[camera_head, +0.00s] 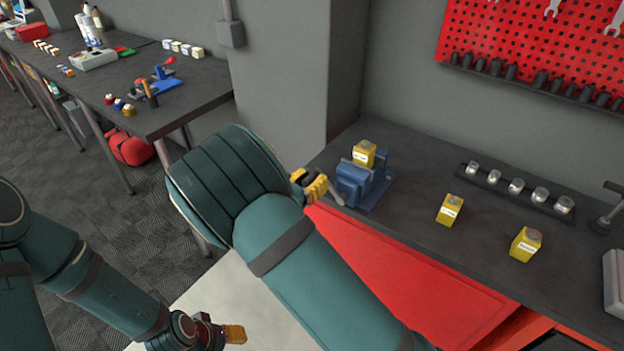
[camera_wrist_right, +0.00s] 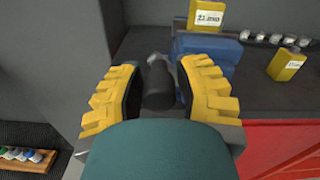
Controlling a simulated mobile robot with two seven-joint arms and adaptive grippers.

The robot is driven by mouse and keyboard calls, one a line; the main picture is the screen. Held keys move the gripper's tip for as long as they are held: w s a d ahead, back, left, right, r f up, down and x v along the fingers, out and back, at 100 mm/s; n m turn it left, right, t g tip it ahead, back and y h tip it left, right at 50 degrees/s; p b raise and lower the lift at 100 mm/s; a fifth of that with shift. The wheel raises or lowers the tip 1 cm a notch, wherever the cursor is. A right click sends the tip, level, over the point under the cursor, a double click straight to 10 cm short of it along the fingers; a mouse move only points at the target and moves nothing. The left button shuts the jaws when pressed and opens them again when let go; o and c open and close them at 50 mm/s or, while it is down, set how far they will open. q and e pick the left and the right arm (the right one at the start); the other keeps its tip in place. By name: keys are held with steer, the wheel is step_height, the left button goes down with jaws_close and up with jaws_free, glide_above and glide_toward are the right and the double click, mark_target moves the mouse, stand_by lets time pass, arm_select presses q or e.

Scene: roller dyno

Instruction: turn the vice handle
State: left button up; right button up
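A blue vice (camera_head: 352,190) stands at the left front of the dark workbench. Its handle, a grey bar (camera_head: 337,197), slants out beside my right gripper (camera_head: 311,186). In the right wrist view, the handle's dark rounded end (camera_wrist_right: 158,88) lies between the two yellow-padded fingers of my right gripper (camera_wrist_right: 158,97). The fingers stand apart on either side of it, with narrow gaps showing. The vice body (camera_wrist_right: 205,52) is just beyond them. My left gripper (camera_head: 222,333) is low in the head view, away from the bench; its finger opening is unclear.
A yellow block (camera_head: 364,154) sits at the vice's top. Two yellow blocks (camera_head: 449,210) (camera_head: 525,244) stand on the bench to the right, before a rack of silver pieces (camera_head: 515,186). A red pegboard (camera_head: 540,45) hangs behind. Another bench (camera_head: 200,88) is at left.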

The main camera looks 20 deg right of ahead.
jaws_close()
arm_select(q)
steer(key=shift+d, duration=0.15)
steer(key=shift+d, duration=0.25)
arm_select(e)
steer(key=shift+s, duration=0.1)
arm_select(q)
steer(key=shift+s+d+f, duration=0.1)
steer(key=shift+d, duration=0.05)
arm_select(e)
steer(key=shift+r, duration=0.1)
